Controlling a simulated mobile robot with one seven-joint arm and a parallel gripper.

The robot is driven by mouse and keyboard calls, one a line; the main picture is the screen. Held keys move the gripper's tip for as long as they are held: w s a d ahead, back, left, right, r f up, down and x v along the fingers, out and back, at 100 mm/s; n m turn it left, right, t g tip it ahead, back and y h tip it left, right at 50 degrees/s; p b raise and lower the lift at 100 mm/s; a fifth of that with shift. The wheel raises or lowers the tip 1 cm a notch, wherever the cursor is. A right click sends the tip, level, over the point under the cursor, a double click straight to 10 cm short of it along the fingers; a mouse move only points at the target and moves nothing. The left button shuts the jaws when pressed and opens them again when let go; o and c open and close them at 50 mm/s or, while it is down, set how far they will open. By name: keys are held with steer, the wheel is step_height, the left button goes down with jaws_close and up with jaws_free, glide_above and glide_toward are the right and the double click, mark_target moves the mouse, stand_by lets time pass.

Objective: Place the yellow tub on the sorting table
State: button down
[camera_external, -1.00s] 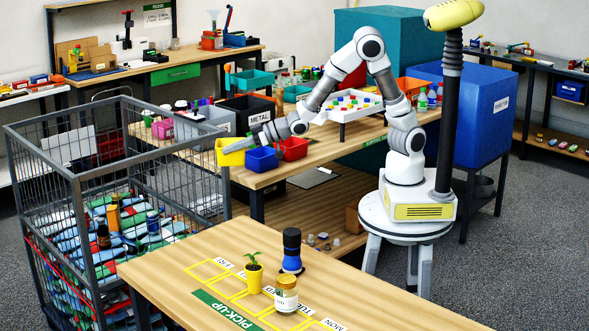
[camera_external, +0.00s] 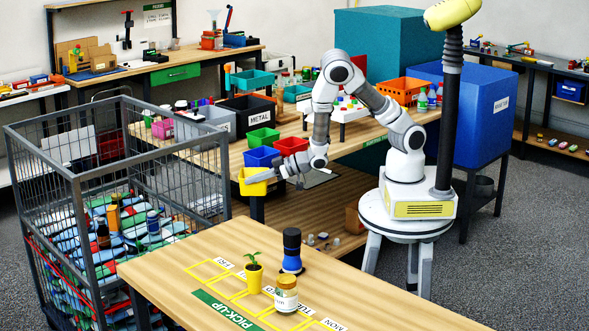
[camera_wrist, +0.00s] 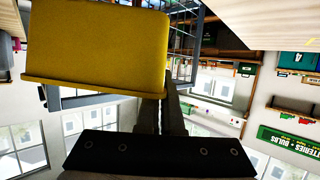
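The yellow tub (camera_external: 254,184) hangs in the air just off the near edge of the sorting table (camera_external: 343,149), close to the blue tub. My gripper (camera_external: 270,176) is shut on the tub's right side. In the wrist view the yellow tub (camera_wrist: 95,42) fills the upper left, slightly tilted, with my gripper's fingers (camera_wrist: 172,108) at its right edge. The tub's inside is mostly hidden. A blue tub (camera_external: 261,157), a green tub (camera_external: 263,138) and a red tub (camera_external: 291,146) stand together on the sorting table.
A wire cage (camera_external: 75,182) of packed goods stands at left. A white tray (camera_external: 352,117) and grey and black bins occupy the sorting table's far part.

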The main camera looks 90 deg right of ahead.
step_height(320, 180, up, 24)
steer(key=f, duration=0.1)
steer(key=w+d+m+h+b, duration=0.1)
steer(key=w+d+h+b, duration=0.1)
steer(key=w+d, duration=1.3)
steer(key=s+d+f+m+g+h+b, duration=0.1)
steer(key=s+d+m+h+b, duration=0.2)
steer(key=d, duration=2.1)
steer(key=shift+h, duration=0.3)
steer(key=shift+w+d+f+b, duration=0.15)
steer(key=shift+f+b, duration=0.45)
steer(key=shift+f, duration=5.35)
steer(key=shift+w+f+b, duration=0.2)
steer(key=shift+f+b, duration=0.35)
steer(key=shift+f, duration=5.35)
steer(key=shift+f+b, duration=0.55)
steer(key=shift+f, duration=0.05)
steer(key=c, duration=1)
jaws_free()
